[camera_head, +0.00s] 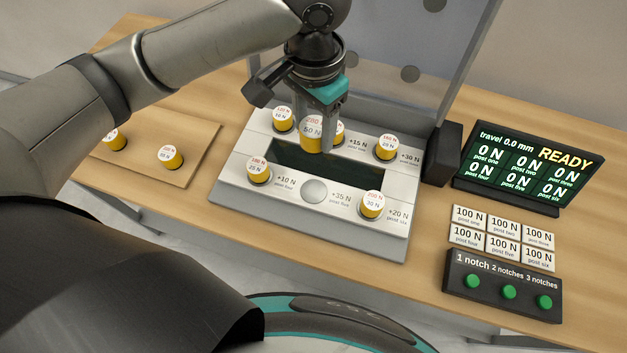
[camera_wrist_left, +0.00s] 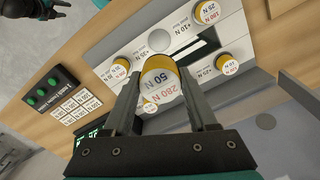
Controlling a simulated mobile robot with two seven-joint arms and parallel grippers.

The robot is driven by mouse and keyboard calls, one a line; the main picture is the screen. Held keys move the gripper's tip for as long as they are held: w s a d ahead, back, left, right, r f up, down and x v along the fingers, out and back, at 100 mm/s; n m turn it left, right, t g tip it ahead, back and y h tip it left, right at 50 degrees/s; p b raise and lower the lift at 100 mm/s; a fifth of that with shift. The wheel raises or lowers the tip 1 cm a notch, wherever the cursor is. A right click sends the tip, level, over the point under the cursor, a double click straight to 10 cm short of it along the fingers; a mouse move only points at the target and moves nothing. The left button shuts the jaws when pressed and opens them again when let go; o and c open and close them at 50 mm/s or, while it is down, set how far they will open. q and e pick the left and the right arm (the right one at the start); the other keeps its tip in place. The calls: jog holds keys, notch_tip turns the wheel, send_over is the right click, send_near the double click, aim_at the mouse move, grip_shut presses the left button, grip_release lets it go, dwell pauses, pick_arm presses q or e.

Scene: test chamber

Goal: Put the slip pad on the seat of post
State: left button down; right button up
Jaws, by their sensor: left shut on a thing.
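My left gripper (camera_head: 318,128) is shut on a yellow slip pad (camera_head: 312,135) with a white top marked 280 N and 50 N. It holds this pad over the back part of the grey press plate (camera_head: 230,190); the held pad also shows between the fingers in the left wrist view (camera_wrist_left: 160,85). A bare round seat (camera_head: 315,191) labelled +35 N, post five, is at the plate's front middle. Yellow pads stand on posts one (camera_head: 283,119), three (camera_head: 387,147), four (camera_head: 259,170) and six (camera_head: 372,205). Another, behind the held pad, is partly hidden. My right gripper (camera_wrist_left: 50,8) shows only partly in the left wrist view.
A wooden board (camera_head: 190,178) at the left carries two yellow pads (camera_head: 172,157). A display (camera_head: 525,165) reads READY and 0 N. Several 100 N tiles (camera_head: 503,238) and a box with green buttons (camera_head: 508,291) are at the right. A clear upright panel (camera_head: 400,75) stands behind the plate.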

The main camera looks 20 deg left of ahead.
pick_arm(q)
notch_tip(320, 180, down, 19)
jog(key=shift+r+b, duration=0.1)
jog(key=shift+b, duration=0.95)
jog(key=shift+c, duration=1)
grip_release()
notch_tip(320, 180, up, 12)
jog(key=p, duration=0.1)
